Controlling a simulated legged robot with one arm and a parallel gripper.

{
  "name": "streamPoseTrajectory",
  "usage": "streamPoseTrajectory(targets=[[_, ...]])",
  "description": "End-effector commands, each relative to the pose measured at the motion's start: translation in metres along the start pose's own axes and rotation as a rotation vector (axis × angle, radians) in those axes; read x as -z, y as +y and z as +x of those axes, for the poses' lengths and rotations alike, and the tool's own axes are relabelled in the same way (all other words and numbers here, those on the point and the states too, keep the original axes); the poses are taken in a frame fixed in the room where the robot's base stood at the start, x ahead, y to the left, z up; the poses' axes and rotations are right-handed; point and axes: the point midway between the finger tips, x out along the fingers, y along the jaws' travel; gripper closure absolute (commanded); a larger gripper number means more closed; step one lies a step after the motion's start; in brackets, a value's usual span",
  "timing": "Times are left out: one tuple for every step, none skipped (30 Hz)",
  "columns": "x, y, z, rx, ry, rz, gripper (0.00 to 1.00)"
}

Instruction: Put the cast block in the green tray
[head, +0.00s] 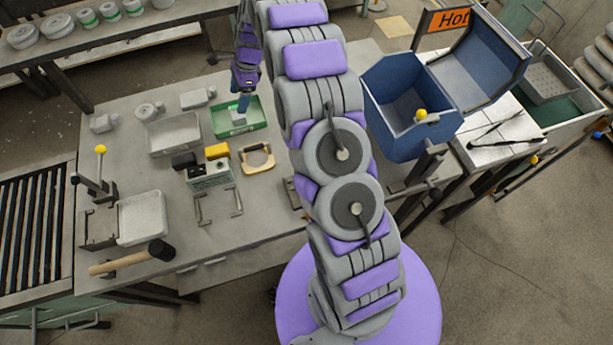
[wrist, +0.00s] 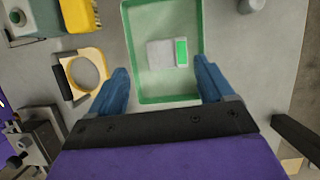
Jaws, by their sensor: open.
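The green tray (head: 255,130) sits on the workbench left of my arm, and it fills the upper middle of the wrist view (wrist: 137,45). A pale grey block with a bright green patch (wrist: 161,54), which looks like the cast block, lies on the tray floor, inside its walls. It also shows small in the head view (head: 237,117). My gripper (wrist: 162,68) is open, its blue fingers apart on either side of the tray's near part. In the head view my gripper (head: 243,103) points down over the tray. No finger visibly grips the block.
A pale tray (head: 175,135) stands left of the green tray. A blue bin (head: 395,85) under a "Hot" sign (head: 450,19) stands right.

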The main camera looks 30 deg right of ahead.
Motion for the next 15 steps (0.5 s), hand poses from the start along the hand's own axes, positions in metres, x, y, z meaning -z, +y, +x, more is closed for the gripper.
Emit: streamPoseTrajectory(targets=[[-0.006,0.006,-0.01,0.0,0.002,-0.033,0.19],[-0.01,0.011,-0.016,-0.002,0.004,-0.06,0.19],[-0.015,0.02,-0.024,-0.01,0.008,-0.1,0.19],[-0.019,0.028,-0.03,-0.017,0.012,-0.133,0.19],[-0.024,0.035,-0.037,-0.022,0.015,-0.169,0.19],[-0.029,0.045,-0.046,-0.029,0.02,-0.217,0.19],[-0.033,0.053,-0.052,-0.036,0.023,-0.252,0.19],[-0.037,0.062,-0.058,-0.042,0.027,-0.288,0.19],[-0.041,0.073,-0.066,-0.053,0.033,-0.335,0.19],[-0.044,0.081,-0.071,-0.059,0.037,-0.371,0.19],[-0.047,0.089,-0.078,-0.063,0.041,-0.407,0.19],[-0.051,0.102,-0.085,-0.074,0.046,-0.453,0.19],[-0.052,0.111,-0.089,-0.083,0.05,-0.487,0.19],[-0.055,0.119,-0.095,-0.087,0.055,-0.523,0.19],[-0.058,0.131,-0.102,-0.095,0.06,-0.569,0.19]])
